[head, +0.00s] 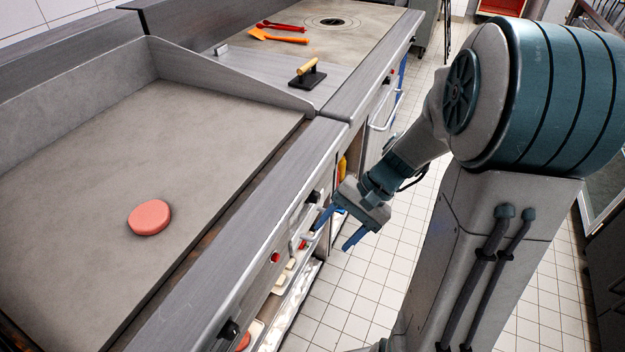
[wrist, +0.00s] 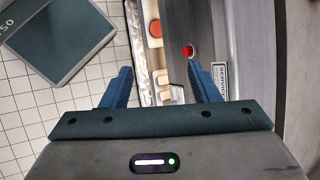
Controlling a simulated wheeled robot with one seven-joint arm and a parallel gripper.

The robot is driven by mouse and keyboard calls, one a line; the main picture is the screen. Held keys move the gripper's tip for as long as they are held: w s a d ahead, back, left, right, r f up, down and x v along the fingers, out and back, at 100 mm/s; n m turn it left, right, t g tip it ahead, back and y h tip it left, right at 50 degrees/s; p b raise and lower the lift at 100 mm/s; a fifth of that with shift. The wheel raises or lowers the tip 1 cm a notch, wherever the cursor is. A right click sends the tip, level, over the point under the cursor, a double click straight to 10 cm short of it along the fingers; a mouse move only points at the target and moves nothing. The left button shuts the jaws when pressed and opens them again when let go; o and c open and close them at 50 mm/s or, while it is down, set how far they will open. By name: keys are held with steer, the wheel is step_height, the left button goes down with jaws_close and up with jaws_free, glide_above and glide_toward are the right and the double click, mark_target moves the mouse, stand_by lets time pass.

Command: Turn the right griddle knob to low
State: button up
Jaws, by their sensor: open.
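The griddle (head: 200,110) is a wide flat steel plate at the left of the head view. Its front panel carries a dark knob (head: 314,197) near the right end, the right griddle knob, and another dark knob (head: 229,329) near the lower edge. I cannot read the right knob's setting. My gripper (head: 334,236) is open and empty, in front of the panel, just below and right of the right knob and apart from it. In the wrist view its two blue fingers (wrist: 159,70) are spread; I cannot make out the knob there.
A red button (head: 275,257) sits between the knobs; one also shows in the wrist view (wrist: 187,52). A pink patty (head: 149,218) lies on the griddle. Shelves with food trays (head: 290,285) are below. A press (head: 307,75) stands farther back. Tiled floor is clear at right.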

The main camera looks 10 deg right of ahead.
steer(key=w+d+f+m+t+y+b, duration=0.35)
steer(key=w+f+m+y, duration=0.2)
steer(key=w+f, duration=0.2)
steer(key=m+t+y+b, duration=0.1)
steer(key=m+t+y, duration=0.1)
steer(key=m+t, duration=0.55)
glide_toward(319, 198)
steer(key=shift+n+t, duration=0.3)
steer(key=shift+t, duration=0.1)
steer(key=x, duration=0.9)
steer(key=shift+a+f, duration=0.25)
steer(key=shift+f, duration=0.05)
steer(key=shift+c, duration=0.3)
steer(key=c, duration=0.9)
